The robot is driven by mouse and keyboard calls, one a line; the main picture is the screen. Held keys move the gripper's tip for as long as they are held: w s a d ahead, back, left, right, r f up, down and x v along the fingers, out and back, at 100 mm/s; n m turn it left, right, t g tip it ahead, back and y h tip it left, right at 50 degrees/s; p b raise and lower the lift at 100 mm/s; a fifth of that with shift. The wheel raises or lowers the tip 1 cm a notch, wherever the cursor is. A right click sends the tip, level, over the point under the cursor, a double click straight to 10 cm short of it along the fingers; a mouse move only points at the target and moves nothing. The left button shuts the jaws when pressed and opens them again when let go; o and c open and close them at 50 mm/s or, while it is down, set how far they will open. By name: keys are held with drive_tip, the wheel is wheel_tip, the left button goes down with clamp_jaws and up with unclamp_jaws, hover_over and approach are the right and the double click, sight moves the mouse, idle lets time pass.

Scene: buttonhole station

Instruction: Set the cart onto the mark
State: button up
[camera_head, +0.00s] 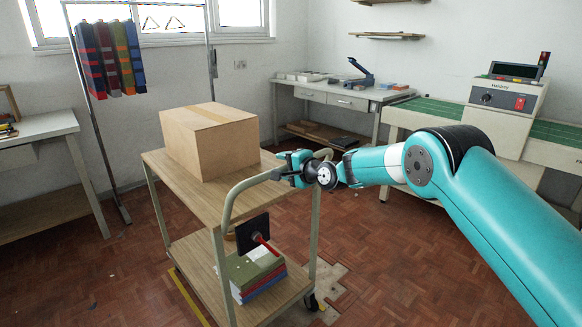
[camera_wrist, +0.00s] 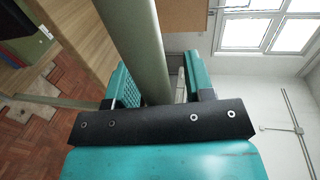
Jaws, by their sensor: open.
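The cart (camera_head: 178,217) is a two-shelf wooden trolley with a pale green frame, standing on the parquet floor. Its curved push handle (camera_head: 229,203) rises on the near side. My gripper (camera_head: 291,169) is at the right part of that handle. In the wrist view, the handle tube (camera_wrist: 146,40) runs between the two teal fingers of my gripper (camera_wrist: 160,80), which are open around it; whether either finger touches it I cannot tell. Yellow floor tape (camera_head: 189,298) shows beside and partly under the cart; the rest of any mark is hidden.
A cardboard box (camera_head: 211,140) rides on the top shelf. Folded cloth (camera_head: 256,272) lies on the lower shelf. A garment rack (camera_head: 96,140) stands behind left, a side table (camera_head: 45,126) far left. A workbench (camera_head: 340,98) and a conveyor machine (camera_head: 506,105) line the back right.

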drive_tip(key=b+v, duration=0.1)
drive_tip(key=v, duration=1.6)
drive_tip(key=shift+r, duration=0.15)
drive_tip(key=shift+s, duration=0.1)
drive_tip(key=s+a+r+n+g+h, duration=0.1)
drive_tip(key=s+r+n+g, duration=0.3)
drive_tip(key=s, duration=0.5)
drive_tip(key=s+a+r+n+g+h, duration=0.1)
drive_tip(key=s+a+r+n+g, duration=0.15)
drive_tip(key=s+n, duration=0.4)
drive_tip(key=s+d+f+n+g+h, duration=0.1)
drive_tip(key=s+d+n+g+h, duration=0.2)
drive_tip(key=s, duration=0.9)
drive_tip(key=s+d+n+g+h, duration=0.1)
drive_tip(key=s+d+n+g, duration=0.3)
drive_tip(key=s, duration=0.9)
wheel_tip(320, 180, up, 13)
drive_tip(key=d+m+t+p, duration=0.1)
drive_tip(key=p, duration=1.2)
drive_tip(key=shift+w+d+t, duration=0.15)
drive_tip(key=shift+w+t, duration=0.05)
drive_tip(key=shift+t, duration=0.15)
drive_tip(key=shift+r, duration=0.1)
